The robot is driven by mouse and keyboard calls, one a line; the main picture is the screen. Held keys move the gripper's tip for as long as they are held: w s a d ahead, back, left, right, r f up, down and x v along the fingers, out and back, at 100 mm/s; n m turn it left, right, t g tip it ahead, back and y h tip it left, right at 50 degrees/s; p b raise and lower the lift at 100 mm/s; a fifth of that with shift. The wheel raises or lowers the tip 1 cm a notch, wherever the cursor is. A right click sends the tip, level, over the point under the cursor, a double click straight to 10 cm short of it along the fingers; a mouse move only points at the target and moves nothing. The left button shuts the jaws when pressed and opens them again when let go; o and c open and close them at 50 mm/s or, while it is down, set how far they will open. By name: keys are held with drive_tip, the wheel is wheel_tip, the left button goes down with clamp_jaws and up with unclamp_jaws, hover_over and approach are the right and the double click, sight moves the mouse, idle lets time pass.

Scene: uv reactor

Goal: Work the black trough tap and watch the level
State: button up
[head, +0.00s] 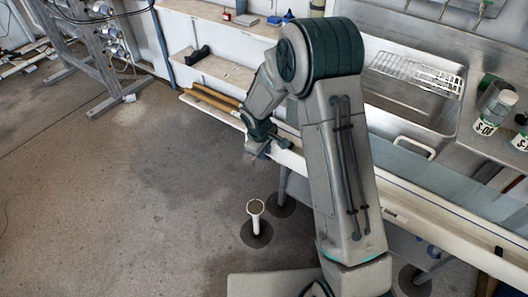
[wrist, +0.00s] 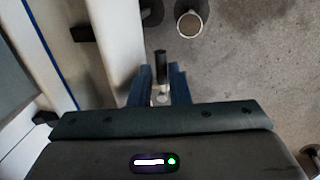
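The black tap (wrist: 161,66) shows in the wrist view beside the white trough (wrist: 112,42), with a pale metal part below its dark end. My gripper (wrist: 160,80) has its two blue fingers on either side of this piece. The gap is narrow, and I cannot tell whether the fingers touch it. In the head view my gripper (head: 258,150) is low at the outer side of the long white trough (head: 456,222). My arm hides part of the trough there, and the tap is too small to make out. The water level is not visible.
A white upright pipe (head: 256,212) stands on a dark floor patch, and it also shows in the wrist view (wrist: 189,24). A steel sink (head: 405,105) with a wire rack is behind the trough. Labelled bottles (head: 492,108) stand at right.

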drive_tip(key=shift+o, duration=1.1)
drive_tip(key=a+m+g+p, duration=0.3)
drive_tip(key=a+m, duration=0.2)
drive_tip(key=m, duration=1.1)
wheel_tip(320, 180, up, 14)
drive_tip(key=w+a, duration=0.1)
drive_tip(key=a, duration=0.1)
drive_tip(key=s+d+r+n+t+b, duration=0.1)
drive_tip(key=s+d+r, duration=0.3)
drive_tip(key=s+d, duration=0.4)
drive_tip(key=s+d+r+n+t+y+b, duration=0.1)
drive_tip(key=s+d+r, duration=0.4)
drive_tip(key=s, duration=0.5)
drive_tip(key=shift+d+n, duration=0.9)
drive_tip(key=shift+d, duration=0.45)
